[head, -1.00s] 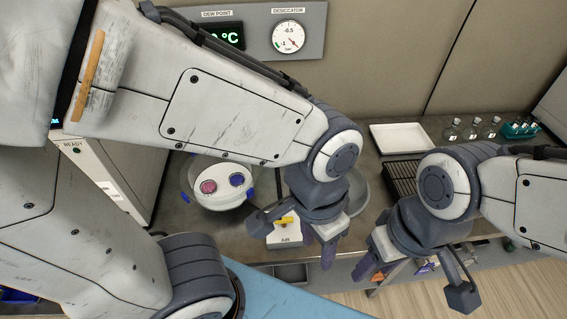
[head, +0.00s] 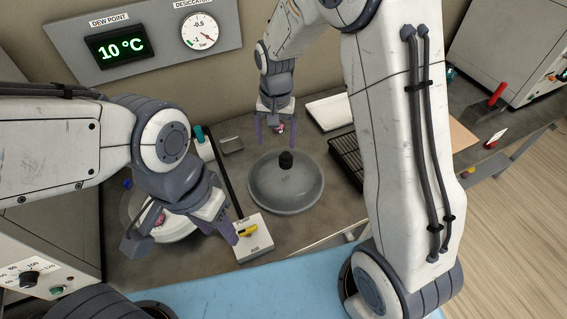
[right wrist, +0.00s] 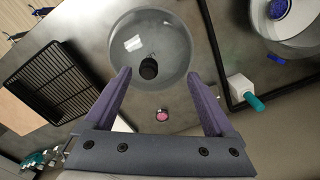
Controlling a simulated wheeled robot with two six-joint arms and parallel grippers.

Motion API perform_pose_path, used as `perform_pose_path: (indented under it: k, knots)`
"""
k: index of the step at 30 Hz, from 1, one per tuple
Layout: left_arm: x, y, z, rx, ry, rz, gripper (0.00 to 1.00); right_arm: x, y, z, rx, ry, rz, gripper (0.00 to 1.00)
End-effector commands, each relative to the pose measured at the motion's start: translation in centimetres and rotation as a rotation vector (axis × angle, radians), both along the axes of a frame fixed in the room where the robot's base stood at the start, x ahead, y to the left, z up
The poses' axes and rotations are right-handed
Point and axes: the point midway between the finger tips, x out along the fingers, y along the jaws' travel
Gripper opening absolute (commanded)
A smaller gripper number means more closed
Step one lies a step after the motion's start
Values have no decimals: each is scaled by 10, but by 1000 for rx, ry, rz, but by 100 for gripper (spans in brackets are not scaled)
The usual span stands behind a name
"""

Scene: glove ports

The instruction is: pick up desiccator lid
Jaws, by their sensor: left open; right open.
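The desiccator lid (head: 262,198) is a grey dome with a black knob (head: 286,160), resting upright on the bench in the middle of the head view. My right gripper (head: 276,138) is open and empty behind the lid, fingers pointing down. In the right wrist view the lid (right wrist: 175,40) lies beyond the open fingertips (right wrist: 158,73), and the knob (right wrist: 148,69) appears between them, apart from both. My left gripper (head: 192,232) is open, left of the lid, near a valve block with a yellow lever (head: 248,231). It partly hides a round white vessel.
A black wire rack (head: 347,160) and a white tray (head: 328,113) stand right of the lid. A small pink-topped item (right wrist: 162,115) lies on the bench near my right gripper. The white vessel (right wrist: 290,35) is beside a dark rail.

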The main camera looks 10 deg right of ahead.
Motion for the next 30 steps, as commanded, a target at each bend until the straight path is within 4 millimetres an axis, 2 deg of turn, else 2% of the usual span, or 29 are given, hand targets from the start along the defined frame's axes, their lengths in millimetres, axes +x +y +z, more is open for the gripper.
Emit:
perform_pose_path:
  k: [1, 3, 8, 15, 23, 30]
  knots:
    - [0, 0, 2, 0, 0, 0, 50, 14, -15, -13, -4, 8, -71, 89]
    - [0, 0, 3, 0, 0, 0, 50, 27, -29, -26, -9, 10, -141, 89]
    - [0, 0, 5, 0, 0, 0, 50, 40, -46, -46, -13, 13, -221, 89]
    - [0, 0, 15, 0, 0, 1, 50, 40, -47, -82, -13, 14, -227, 89]
    - [0, 0, 23, 0, 0, 1, 50, 40, -45, -100, -12, 14, -225, 89]
    - [0, 0, 41, 0, 0, -1, 50, 40, -39, -132, -13, 15, -225, 89]
